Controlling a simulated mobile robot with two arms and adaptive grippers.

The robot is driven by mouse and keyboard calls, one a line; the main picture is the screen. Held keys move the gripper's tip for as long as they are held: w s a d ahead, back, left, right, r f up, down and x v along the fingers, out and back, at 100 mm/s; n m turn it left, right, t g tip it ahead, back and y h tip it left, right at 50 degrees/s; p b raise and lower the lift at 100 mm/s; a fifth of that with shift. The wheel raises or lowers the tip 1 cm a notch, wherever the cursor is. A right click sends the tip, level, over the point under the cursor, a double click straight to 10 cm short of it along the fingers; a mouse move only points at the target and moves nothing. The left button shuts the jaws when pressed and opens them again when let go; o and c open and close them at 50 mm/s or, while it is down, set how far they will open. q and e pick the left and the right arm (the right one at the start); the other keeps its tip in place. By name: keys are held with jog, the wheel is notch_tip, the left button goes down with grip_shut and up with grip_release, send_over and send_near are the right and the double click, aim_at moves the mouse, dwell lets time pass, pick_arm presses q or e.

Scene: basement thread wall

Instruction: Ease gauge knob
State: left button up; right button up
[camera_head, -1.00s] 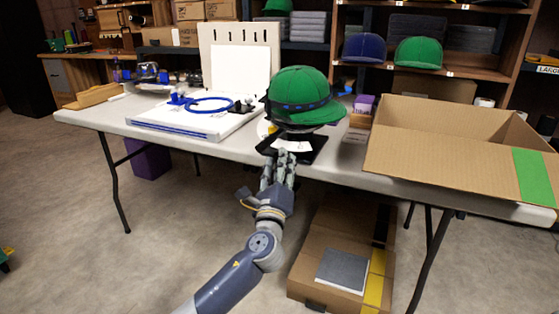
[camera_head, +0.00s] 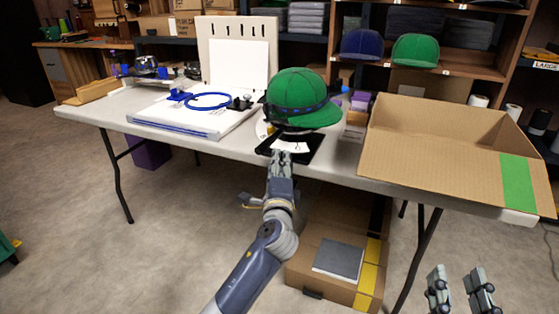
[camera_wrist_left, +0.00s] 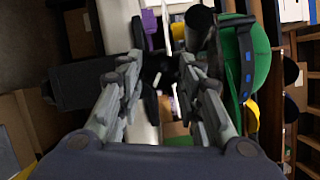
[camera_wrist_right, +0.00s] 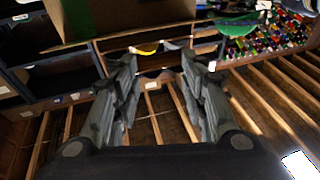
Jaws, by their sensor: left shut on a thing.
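The green cap (camera_head: 297,98) with a dark blue band sits on a stand at the table's front middle. Below it is a black gauge base (camera_head: 311,149) with a white dial face (camera_head: 293,144). My left gripper (camera_head: 281,157) is at the front edge of this base, shut on the gauge knob, which its fingers hide in the head view. The left wrist view shows the fingers (camera_wrist_left: 160,68) around something dark, with the cap (camera_wrist_left: 240,65) at the right. My right gripper (camera_head: 459,274) is open and empty at the bottom right, below the table.
An open cardboard box (camera_head: 440,155) with green tape stands on the right of the table (camera_head: 230,147). A white board with a blue ring (camera_head: 208,101) lies to the left. Small purple boxes (camera_head: 360,101) stand behind the gauge. A closed carton (camera_head: 325,287) sits on the floor below.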

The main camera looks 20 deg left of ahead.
jog(key=s+d+f+g+h+p, duration=0.1)
jog(key=s+d+f+g+p, duration=0.1)
jog(key=f+g, duration=0.35)
jog(key=s+d+f+g+h+p, duration=0.1)
jog(key=s+f+g+h, duration=0.15)
jog(key=f, duration=0.65)
pick_arm(q)
jog(key=n+p, duration=0.1)
jog(key=n+g+p, duration=0.1)
jog(key=n, duration=0.1)
jog(key=n+p, duration=0.1)
jog(key=n, duration=0.1)
jog(key=shift+r+g+h, duration=0.3)
jog(key=shift+g+h, duration=0.1)
pick_arm(e)
jog(key=s+d+f+g, duration=0.2)
jog(key=s+f+g, duration=0.1)
jog(key=s, duration=0.3)
jog(key=s+d+f+g+h, duration=0.1)
jog(key=s+d+f+g, duration=0.1)
jog(key=s+f+g, duration=0.2)
jog(key=s+g, duration=0.1)
jog(key=s, duration=0.2)
jog(key=shift+d+m+g, duration=0.3)
jog(key=shift+d+m, duration=0.05)
jog(key=shift+m, duration=0.05)
jog(key=shift+w+f, duration=0.15)
jog(key=shift+w, duration=0.05)
